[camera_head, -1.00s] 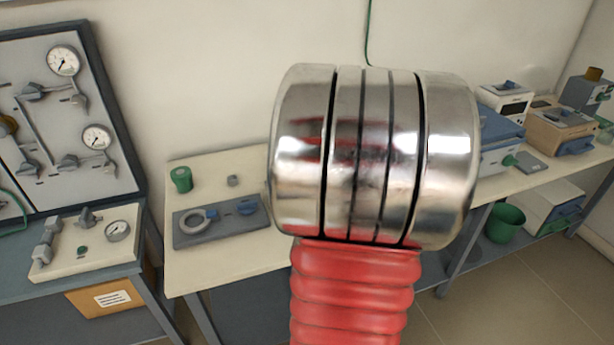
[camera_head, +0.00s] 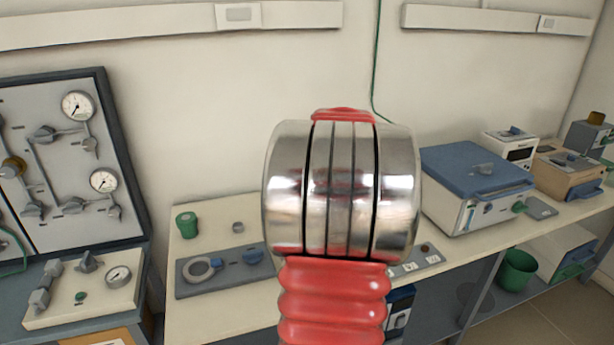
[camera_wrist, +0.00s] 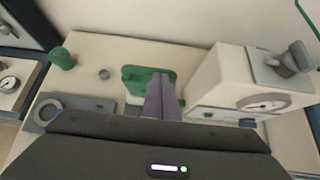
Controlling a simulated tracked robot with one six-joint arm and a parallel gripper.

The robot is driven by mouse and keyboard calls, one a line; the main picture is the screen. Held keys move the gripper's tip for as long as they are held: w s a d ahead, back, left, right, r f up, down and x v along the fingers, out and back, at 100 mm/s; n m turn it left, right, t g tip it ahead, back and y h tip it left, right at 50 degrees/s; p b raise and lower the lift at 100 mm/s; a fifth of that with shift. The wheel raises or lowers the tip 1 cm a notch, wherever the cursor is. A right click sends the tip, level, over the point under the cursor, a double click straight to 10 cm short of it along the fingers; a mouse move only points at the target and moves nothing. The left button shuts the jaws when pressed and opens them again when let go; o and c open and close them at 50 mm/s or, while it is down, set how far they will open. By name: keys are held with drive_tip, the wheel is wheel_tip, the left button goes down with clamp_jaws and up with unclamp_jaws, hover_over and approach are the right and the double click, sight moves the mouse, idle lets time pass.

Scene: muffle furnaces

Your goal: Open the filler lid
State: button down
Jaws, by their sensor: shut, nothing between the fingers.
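In the wrist view my gripper (camera_wrist: 163,82) is shut and empty, its purple-grey fingers together in front of a green piece (camera_wrist: 138,75) on the bench. I cannot tell whether the fingers touch that piece. To their right stands a white box-shaped device (camera_wrist: 222,85) with a round dial. On its top is a grey plate with a knob (camera_wrist: 284,62), which may be the filler lid; it looks closed. The fingers are left of this device and apart from the knob. In the head view my arm hides this part of the bench, and my gripper does not show.
A grey plate with a ring (camera_head: 203,269) and a green jar (camera_head: 187,224) are on the bench left of my arm. A blue-topped box (camera_head: 478,185) stands right. A gauge panel (camera_head: 68,170) is at far left.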

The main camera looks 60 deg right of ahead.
drive_tip(key=shift+g+y, duration=0.5)
drive_tip(key=shift+y, duration=0.1)
drive_tip(key=shift+w+d+r, duration=0.25)
drive_tip(key=shift+w+d, duration=0.55)
drive_tip(key=shift+w, duration=0.2)
drive_tip(key=shift+w+d+r, duration=0.2)
drive_tip(key=shift+w+d, duration=0.6)
drive_tip(key=shift+w, duration=0.2)
wheel_tip(320, 180, up, 9)
drive_tip(key=w+d, duration=0.1)
drive_tip(key=shift+w+r, duration=0.15)
drive_tip(key=shift+w, duration=0.15)
drive_tip(key=shift+d, duration=0.1)
